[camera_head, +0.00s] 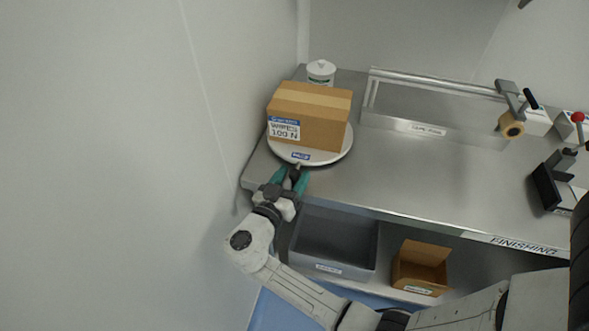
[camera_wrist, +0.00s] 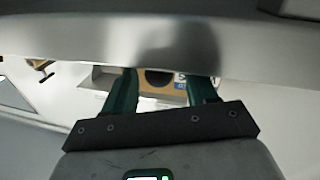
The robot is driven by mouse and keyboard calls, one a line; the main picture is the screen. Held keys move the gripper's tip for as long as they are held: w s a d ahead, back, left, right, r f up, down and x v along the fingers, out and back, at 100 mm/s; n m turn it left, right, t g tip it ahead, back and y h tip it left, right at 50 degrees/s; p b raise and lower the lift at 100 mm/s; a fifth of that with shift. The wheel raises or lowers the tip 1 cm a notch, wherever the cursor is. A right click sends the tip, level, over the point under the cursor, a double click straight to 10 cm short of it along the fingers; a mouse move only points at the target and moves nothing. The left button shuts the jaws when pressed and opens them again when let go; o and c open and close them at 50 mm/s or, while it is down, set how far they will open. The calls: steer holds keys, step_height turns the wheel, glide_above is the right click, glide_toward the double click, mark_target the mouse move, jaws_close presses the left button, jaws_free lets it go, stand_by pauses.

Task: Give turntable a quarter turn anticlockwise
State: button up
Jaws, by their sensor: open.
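The turntable (camera_head: 335,153) is a round pale disc at the left end of the steel bench, with a blue label on its front rim. A brown cardboard box (camera_head: 327,130) with a blue and white wipes label sits on it. A small dark peg or knob shows at the turntable's front edge. My gripper (camera_head: 294,173) is at that front edge, its teal fingers open around or just before the peg; I cannot tell if they touch it. In the wrist view my gripper (camera_wrist: 163,78) has its fingers apart, with a dark round thing (camera_wrist: 158,78) and brown cardboard between them.
A white lidded tub (camera_head: 321,72) stands behind the box. The wall is close on the left. A grey bin (camera_head: 335,240) and an open carton (camera_head: 421,267) sit on the shelf below. A tape roll (camera_head: 511,127) stands at the right; the bench middle is clear.

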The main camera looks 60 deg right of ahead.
steer(key=shift+w+d, duration=0.1)
steer(key=shift+d, duration=0.7)
steer(key=shift+c, duration=0.2)
jaws_close()
